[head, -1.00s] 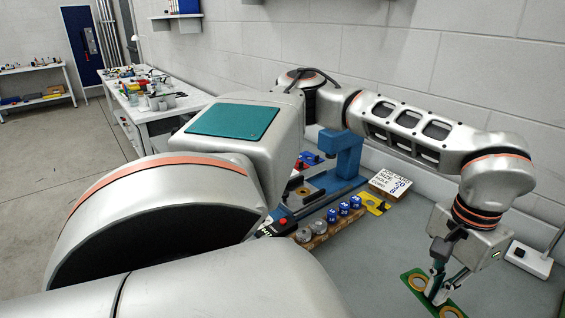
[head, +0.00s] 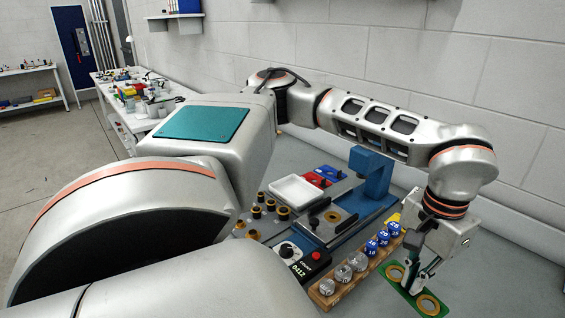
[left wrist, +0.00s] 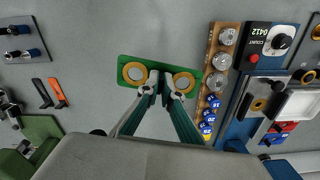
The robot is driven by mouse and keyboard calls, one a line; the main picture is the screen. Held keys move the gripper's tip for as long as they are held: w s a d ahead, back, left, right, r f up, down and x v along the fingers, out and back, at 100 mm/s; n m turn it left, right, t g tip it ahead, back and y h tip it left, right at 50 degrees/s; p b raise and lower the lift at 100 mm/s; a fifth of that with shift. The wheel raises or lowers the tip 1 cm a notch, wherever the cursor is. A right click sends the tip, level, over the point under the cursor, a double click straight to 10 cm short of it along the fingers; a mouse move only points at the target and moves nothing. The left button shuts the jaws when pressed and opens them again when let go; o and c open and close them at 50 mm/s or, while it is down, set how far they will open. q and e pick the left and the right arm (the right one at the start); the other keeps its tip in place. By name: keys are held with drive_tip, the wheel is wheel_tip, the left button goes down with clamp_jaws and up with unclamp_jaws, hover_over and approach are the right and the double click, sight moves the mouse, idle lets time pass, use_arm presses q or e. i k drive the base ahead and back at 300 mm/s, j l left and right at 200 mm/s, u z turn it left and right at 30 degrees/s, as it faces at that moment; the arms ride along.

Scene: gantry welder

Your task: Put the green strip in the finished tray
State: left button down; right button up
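The green strip (head: 417,291) is a flat plate with two gold rings. My left gripper (head: 413,282) is shut on its narrow middle, between the rings, and holds it at the right of the head view. In the left wrist view the strip (left wrist: 158,76) lies across the fingertips (left wrist: 161,88), with one ring on each side. A shallow white tray (head: 291,190) stands left of the blue press and looks empty; it is partly visible in the wrist view (left wrist: 300,104). No label marks it as the finished tray. My right gripper is out of view.
A wooden rack (head: 340,286) with metal discs and blue numbered pieces stands beside the strip. Behind it are a counter box (head: 303,262), the blue press (head: 372,175) and red and blue bins (head: 322,177). Pliers (left wrist: 50,93) lie on the bench in the wrist view.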

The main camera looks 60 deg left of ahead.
sight(295, 193)
drive_tip(key=j+u, duration=0.3)
drive_tip(key=j, duration=1.7)
drive_tip(key=k, duration=0.05)
